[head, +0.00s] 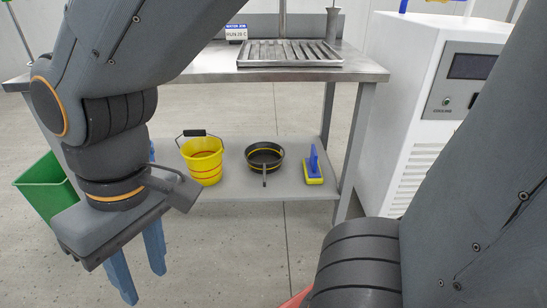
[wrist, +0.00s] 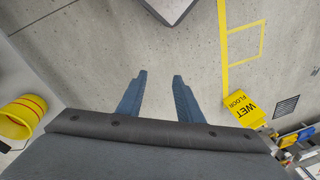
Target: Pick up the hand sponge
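The hand sponge, a yellow block with a blue handle (head: 314,168), rests on the right part of the grey lower shelf (head: 225,187) of the metal table in the head view. My gripper (head: 144,285) points down over the floor at the lower left, in front of the shelf and well to the left of the sponge. Its two blue fingers are apart with nothing between them, and they also show apart in the wrist view (wrist: 159,85). I do not make out the sponge in the wrist view.
A yellow bucket (head: 204,165) and a black round pan (head: 265,155) stand left of the sponge on the shelf. A white cabinet (head: 415,110) stands close right of the table. A green bin (head: 45,187) is at left. A yellow wet-floor sign (wrist: 245,108) shows in the wrist view.

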